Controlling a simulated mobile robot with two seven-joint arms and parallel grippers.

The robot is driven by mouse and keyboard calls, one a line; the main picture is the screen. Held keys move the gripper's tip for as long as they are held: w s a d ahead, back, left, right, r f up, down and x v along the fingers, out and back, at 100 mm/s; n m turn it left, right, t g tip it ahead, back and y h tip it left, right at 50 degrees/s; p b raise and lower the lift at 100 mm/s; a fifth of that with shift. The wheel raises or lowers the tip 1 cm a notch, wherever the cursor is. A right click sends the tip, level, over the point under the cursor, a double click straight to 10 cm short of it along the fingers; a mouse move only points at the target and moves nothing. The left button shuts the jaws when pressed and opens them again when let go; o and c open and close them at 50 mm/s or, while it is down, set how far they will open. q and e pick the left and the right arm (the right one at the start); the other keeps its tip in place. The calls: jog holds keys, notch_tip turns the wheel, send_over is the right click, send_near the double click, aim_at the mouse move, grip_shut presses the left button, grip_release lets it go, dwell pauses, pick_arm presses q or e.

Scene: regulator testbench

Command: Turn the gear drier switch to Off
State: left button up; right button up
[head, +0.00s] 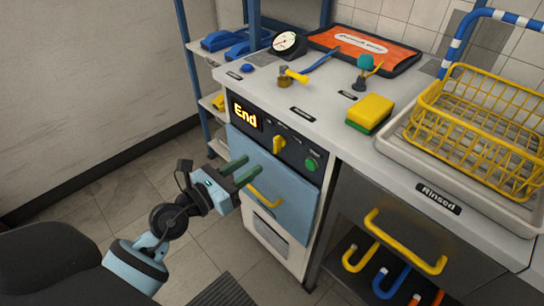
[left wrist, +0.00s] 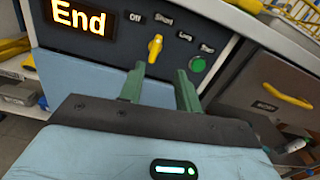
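The drier switch is a small yellow knob (head: 279,143) on the dark control panel above the light blue drawer front. It also shows in the left wrist view (left wrist: 155,48), upright with its top end toward the "Short" label, right of "Off". My left gripper (head: 249,169) has green fingers. It is open and empty in front of the panel, below and left of the knob in the head view. In the left wrist view the fingertips (left wrist: 160,70) are spread apart below the knob, not touching it. My right gripper is not in view.
The panel has a lit "End" display (head: 246,115) and a green button (head: 311,164) right of the knob. A yellow drawer handle (head: 263,197) sticks out below. The counter above holds a sponge (head: 370,113), a gauge (head: 286,44) and a yellow rack (head: 480,130).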

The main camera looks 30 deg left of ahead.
aim_at(274, 145)
pick_arm(q)
jog(key=shift+m, duration=0.6)
jog(key=shift+a+b+x, duration=0.2)
jog(key=shift+x, duration=1.95)
jog(key=shift+a+b+x, duration=0.15)
jog(key=shift+b+x, duration=0.05)
jog(key=shift+x, duration=1.95)
jog(key=shift+w, duration=0.1)
grip_shut()
